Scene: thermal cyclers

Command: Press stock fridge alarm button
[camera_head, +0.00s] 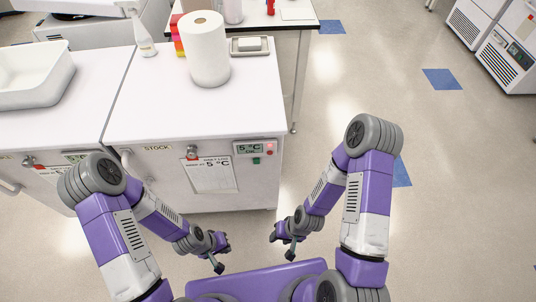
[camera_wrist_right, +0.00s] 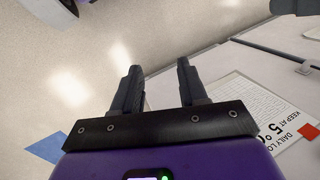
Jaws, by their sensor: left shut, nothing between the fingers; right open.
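The stock fridge (camera_head: 230,195) is a white under-counter unit marked STOCK, standing ahead of me. Its control panel (camera_head: 254,148) at the upper right of the front reads 5 °C, with small red and green spots near it; which one is the alarm button is too small to tell. My left gripper (camera_head: 221,254) is shut and empty, low in front of the fridge and apart from it. My right gripper (camera_head: 281,247) is open and empty, below and right of the panel, not touching it. Its two fingers show apart in the right wrist view (camera_wrist_right: 160,85); the panel is not clear there.
A daily log sheet (camera_head: 211,174) hangs on the fridge front, also in the wrist view (camera_wrist_right: 270,115). A paper roll (camera_head: 206,50) and a small tray (camera_head: 250,46) stand on top. Another white unit (camera_head: 40,130) adjoins at left.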

